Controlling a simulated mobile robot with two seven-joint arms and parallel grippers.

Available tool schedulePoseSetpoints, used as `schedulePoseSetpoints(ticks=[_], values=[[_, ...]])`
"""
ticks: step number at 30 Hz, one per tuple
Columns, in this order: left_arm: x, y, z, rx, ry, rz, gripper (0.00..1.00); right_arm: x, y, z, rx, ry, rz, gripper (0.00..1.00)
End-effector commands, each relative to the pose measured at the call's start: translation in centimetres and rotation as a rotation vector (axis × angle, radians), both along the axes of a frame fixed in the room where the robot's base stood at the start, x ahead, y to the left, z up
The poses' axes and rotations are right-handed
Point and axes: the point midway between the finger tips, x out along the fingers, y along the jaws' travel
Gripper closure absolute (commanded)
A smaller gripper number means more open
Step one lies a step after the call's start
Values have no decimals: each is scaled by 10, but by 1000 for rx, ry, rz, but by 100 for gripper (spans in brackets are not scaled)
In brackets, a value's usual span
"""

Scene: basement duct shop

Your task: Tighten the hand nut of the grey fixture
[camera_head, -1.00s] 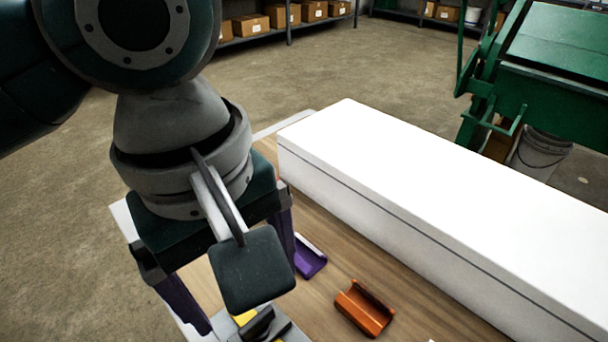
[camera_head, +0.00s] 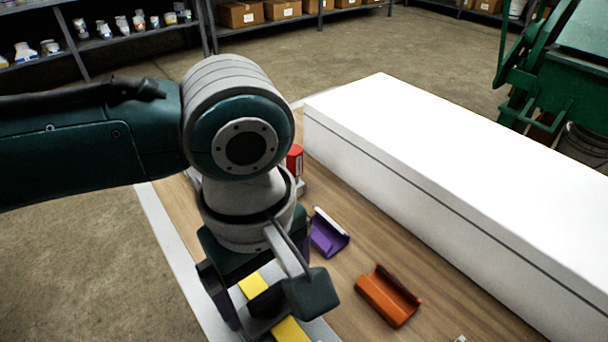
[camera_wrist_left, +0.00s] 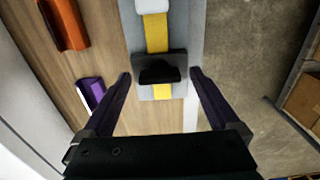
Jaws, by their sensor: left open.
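The grey fixture shows in the wrist view as a grey plate (camera_wrist_left: 192,25) with a yellow strip (camera_wrist_left: 157,33) along it. A black hand nut (camera_wrist_left: 158,73) sits on a dark block across the strip. My left gripper (camera_wrist_left: 161,77) is open, with one dark purple finger on each side of the nut and a gap to it. In the head view the left gripper (camera_head: 262,292) points down over the fixture (camera_head: 322,331); the wrist parts hide much of it, and the black nut (camera_head: 266,300) shows partly. My right gripper is in neither view.
A purple channel piece (camera_head: 328,236) and an orange channel piece (camera_head: 388,296) lie on the wooden bench (camera_head: 350,262). A red object (camera_head: 295,158) stands behind the wrist. A long white box (camera_head: 440,160) bounds the bench on the right. Shelves (camera_head: 130,38) stand far back.

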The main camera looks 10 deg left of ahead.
Motion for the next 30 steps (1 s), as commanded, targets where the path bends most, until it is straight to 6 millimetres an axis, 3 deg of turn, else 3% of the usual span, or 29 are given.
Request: schedulePoseSetpoints(ticks=[6, 27, 30], values=[[0, 0, 0, 0, 0, -1, 7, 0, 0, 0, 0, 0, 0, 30], [0, 0, 0, 1, 1, -1, 86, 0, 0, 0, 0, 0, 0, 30], [0, 0, 0, 1, 1, -1, 91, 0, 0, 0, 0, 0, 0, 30]])
